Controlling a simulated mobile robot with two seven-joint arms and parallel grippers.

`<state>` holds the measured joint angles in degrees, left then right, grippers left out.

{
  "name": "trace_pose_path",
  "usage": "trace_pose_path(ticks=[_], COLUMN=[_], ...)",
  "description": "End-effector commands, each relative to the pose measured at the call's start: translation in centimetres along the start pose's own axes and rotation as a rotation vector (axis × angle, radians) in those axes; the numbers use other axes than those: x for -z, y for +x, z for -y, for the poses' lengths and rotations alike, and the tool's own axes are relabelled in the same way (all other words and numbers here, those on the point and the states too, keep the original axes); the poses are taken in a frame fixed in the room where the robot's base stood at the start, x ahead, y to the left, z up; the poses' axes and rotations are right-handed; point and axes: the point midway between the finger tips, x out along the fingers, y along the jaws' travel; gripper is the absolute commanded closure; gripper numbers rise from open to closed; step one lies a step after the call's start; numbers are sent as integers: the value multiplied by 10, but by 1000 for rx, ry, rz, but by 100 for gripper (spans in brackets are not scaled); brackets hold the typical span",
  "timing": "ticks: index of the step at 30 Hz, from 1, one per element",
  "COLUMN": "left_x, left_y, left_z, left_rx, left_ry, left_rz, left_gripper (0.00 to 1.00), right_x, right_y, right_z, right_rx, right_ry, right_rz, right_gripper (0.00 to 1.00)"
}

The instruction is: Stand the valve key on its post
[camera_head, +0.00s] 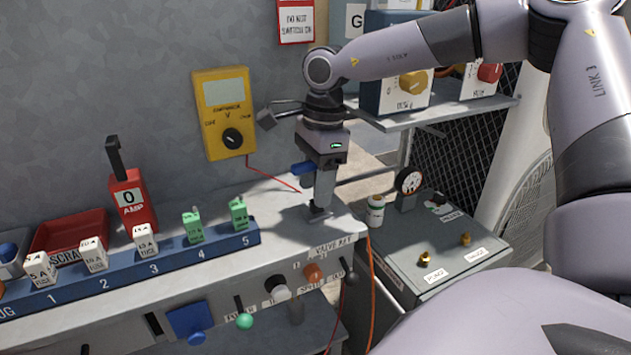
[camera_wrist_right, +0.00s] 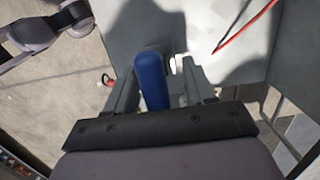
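My right gripper (camera_head: 321,186) points down over the right end of the bench, above the label reading VALVE KEY (camera_head: 333,247). A blue handle (camera_head: 302,168), which looks like the valve key's, sticks out to the left between its fingers. In the right wrist view the blue handle (camera_wrist_right: 151,80) lies between the two fingers, and the gripper looks shut on it. A small dark foot (camera_head: 318,214) shows on the bench top just below the fingers. The gripper hides the post, and I cannot tell whether the key touches it. My left gripper is not in view.
A blue numbered rack (camera_head: 120,273) with several fuse blocks runs along the bench at left. A yellow meter (camera_head: 224,113) hangs on the wall with a red lead (camera_head: 270,176). A grey box (camera_head: 440,255) with a gauge (camera_head: 410,181) stands at right. A shelf (camera_head: 430,113) is behind.

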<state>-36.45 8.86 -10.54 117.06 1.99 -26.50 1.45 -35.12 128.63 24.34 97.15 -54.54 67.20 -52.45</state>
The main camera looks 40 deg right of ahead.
Motion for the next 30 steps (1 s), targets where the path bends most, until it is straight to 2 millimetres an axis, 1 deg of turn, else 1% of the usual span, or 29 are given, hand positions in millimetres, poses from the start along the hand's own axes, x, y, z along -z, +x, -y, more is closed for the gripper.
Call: trace_pose_path(ticks=[8, 11, 18, 21, 25, 30], left_x=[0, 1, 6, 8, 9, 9], left_y=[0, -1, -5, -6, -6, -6], left_z=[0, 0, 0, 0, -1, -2], left_rx=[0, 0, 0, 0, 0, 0], left_ry=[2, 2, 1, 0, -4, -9], left_rz=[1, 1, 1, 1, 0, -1], left_gripper=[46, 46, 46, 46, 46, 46], right_x=[0, 0, 0, 0, 0, 0], right_y=[-1, -11, -51, -63, -71, -72], right_z=[0, 1, 0, 0, 0, 0], right_rx=[0, 3, 4, 2, 2, 0], right_ry=[0, 0, 0, 0, 0, 0], right_rz=[0, 0, 0, 0, 0, 0], right_gripper=[47, 47, 47, 47, 47, 47])
